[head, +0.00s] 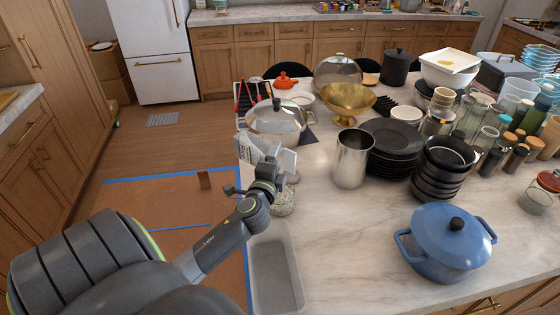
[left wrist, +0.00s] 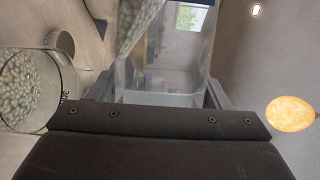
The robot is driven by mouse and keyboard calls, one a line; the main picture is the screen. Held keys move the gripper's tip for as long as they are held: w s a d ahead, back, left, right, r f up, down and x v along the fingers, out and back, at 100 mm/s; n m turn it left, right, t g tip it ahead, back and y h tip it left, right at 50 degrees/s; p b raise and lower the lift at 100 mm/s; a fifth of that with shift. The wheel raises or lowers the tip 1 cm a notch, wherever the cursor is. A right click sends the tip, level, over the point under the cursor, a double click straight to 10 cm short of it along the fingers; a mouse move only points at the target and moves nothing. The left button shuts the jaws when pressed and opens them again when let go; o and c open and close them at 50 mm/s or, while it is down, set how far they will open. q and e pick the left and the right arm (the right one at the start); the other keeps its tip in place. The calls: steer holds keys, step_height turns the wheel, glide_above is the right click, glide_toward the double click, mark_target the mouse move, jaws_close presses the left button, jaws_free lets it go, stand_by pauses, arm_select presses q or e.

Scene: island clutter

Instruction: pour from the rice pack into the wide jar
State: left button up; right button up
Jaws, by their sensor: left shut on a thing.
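My left gripper (head: 268,166) is shut on the rice pack (head: 247,149), a pale, partly see-through pack with printing on it, held tilted above the counter's left edge. In the left wrist view the clear pack (left wrist: 165,68) is between the fingers, with white grains (left wrist: 140,22) at its upper left; I cannot tell whether they are inside it or falling. The wide jar (head: 283,204), clear glass, stands on the counter just below the gripper, partly hidden by it. The left wrist view shows the jar (left wrist: 28,88) with many white grains in it. My right gripper is not in view.
A grey tray (head: 277,270) lies in front of the jar. A steel cup (head: 352,158), black plates (head: 392,137) and a blue pot (head: 446,242) stand to the right. A lidded steel pot (head: 276,120) stands behind the pack. The counter before the cup is clear.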

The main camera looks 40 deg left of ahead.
arm_select(q)
steer(key=shift+d+m+b, duration=0.15)
steer(key=shift+m+b, duration=0.15)
steer(key=shift+b, duration=0.1)
steer(key=shift+d+m+t, duration=0.1)
steer(key=shift+m+t, duration=0.2)
steer(key=shift+r, duration=0.1)
